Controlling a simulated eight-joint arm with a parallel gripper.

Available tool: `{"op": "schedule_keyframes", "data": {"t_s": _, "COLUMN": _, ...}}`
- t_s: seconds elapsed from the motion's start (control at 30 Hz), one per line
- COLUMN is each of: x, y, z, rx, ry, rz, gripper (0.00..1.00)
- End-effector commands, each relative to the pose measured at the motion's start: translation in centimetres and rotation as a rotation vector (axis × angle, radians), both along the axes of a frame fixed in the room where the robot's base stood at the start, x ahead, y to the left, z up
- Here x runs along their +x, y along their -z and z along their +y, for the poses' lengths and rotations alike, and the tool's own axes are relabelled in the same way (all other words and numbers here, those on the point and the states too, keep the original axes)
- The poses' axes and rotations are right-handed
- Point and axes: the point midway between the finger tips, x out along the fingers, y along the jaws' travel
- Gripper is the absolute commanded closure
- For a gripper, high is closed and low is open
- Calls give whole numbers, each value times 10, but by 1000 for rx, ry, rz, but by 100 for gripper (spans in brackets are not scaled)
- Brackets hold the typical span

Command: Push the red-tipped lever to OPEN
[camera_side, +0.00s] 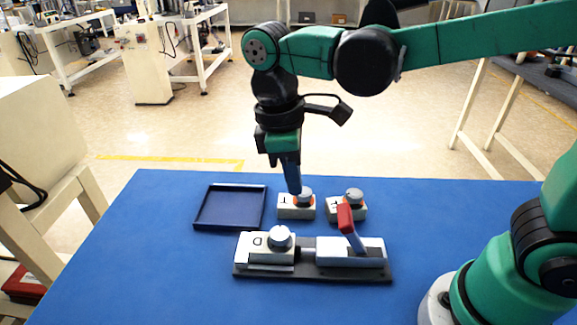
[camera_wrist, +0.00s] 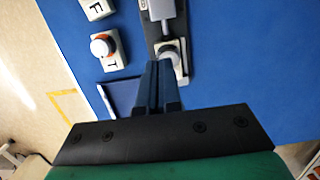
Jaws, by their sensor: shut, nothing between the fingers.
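The red-tipped lever (camera_side: 346,217) stands up, tilted, from a white and grey block on a dark base plate (camera_side: 340,276) in the side view. Its red tip does not show in the wrist view, where only part of the fixture (camera_wrist: 168,24) is seen. I cannot read an OPEN mark. My gripper (camera_side: 295,190) points down, fingers together and empty, to the left of and apart from the lever. In the side view its tips overlap a small block with an orange-ringed knob. In the wrist view the fingertips (camera_wrist: 159,64) overlap the fixture's knobbed end.
The fixture's left block (camera_side: 256,246) carries a D mark and a round knob. Behind are the orange-ringed knob block (camera_side: 296,211) and another knob block (camera_side: 333,212). An empty dark blue tray (camera_side: 212,228) lies to the left. The blue table front is clear.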

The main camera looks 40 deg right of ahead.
Motion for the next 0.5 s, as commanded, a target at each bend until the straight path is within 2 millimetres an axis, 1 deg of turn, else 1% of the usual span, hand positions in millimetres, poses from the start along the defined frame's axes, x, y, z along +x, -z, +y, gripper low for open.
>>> {"op": "schedule_keyframes", "data": {"t_s": 0.2, "x": -5, "y": 37, "z": -5, "rx": 0, "ry": 1, "rz": 0, "gripper": 100}}
{"op": "schedule_keyframes", "data": {"t_s": 0.5, "x": -9, "y": 81, "z": -10, "rx": 1, "ry": 1, "rz": -1, "gripper": 100}}
